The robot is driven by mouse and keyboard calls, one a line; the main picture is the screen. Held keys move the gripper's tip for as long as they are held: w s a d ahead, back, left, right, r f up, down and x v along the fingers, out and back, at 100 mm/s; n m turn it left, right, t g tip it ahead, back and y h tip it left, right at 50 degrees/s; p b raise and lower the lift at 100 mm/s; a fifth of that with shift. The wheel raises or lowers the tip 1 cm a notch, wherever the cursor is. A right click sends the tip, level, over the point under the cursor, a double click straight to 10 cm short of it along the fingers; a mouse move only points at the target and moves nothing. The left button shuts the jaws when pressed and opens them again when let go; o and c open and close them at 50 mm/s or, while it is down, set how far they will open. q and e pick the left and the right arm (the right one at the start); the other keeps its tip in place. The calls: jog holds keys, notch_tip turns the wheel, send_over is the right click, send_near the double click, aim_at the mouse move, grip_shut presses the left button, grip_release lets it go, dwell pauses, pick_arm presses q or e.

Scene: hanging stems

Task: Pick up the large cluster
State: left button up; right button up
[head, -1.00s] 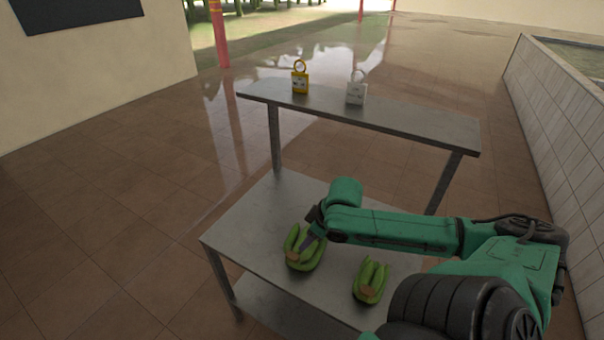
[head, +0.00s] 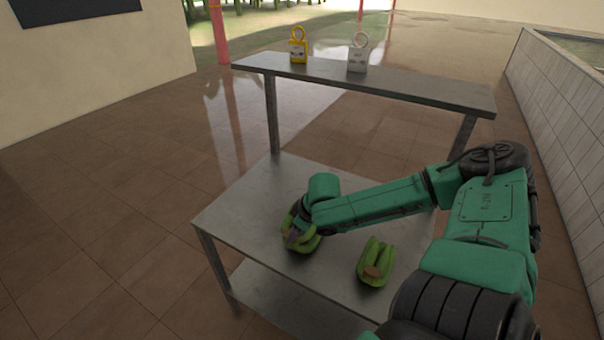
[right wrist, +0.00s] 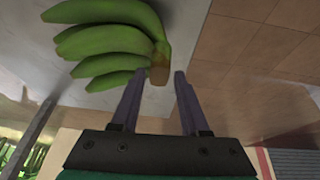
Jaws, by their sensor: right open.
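A green banana cluster (head: 313,243) lies on the left part of the metal table, partly hidden by my right gripper (head: 294,236). A second green banana cluster (head: 376,262) lies to its right, with its brown cut stem facing me. Which is larger is hard to tell. In the right wrist view, several green bananas (right wrist: 112,42) spread left from a brown stem (right wrist: 160,66). The stem end is at the gap between the open fingertips of my right gripper (right wrist: 157,76). No grip on it shows. My left gripper is not in view.
The metal table (head: 250,215) has free room left of and behind the clusters. A raised shelf (head: 420,90) at its back holds a yellow padlock-shaped object (head: 298,51) and a grey one (head: 358,57). A tiled wall (head: 560,110) stands at the right.

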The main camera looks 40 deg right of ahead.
jog(key=shift+b+x, duration=0.3)
jog(key=shift+x, duration=0.8)
jog(key=shift+f, duration=0.15)
jog(key=shift+a+r, duration=0.1)
jog(key=shift+r, duration=0.1)
grip_shut()
jog(key=shift+w+r, duration=0.1)
jog(key=shift+w, duration=0.1)
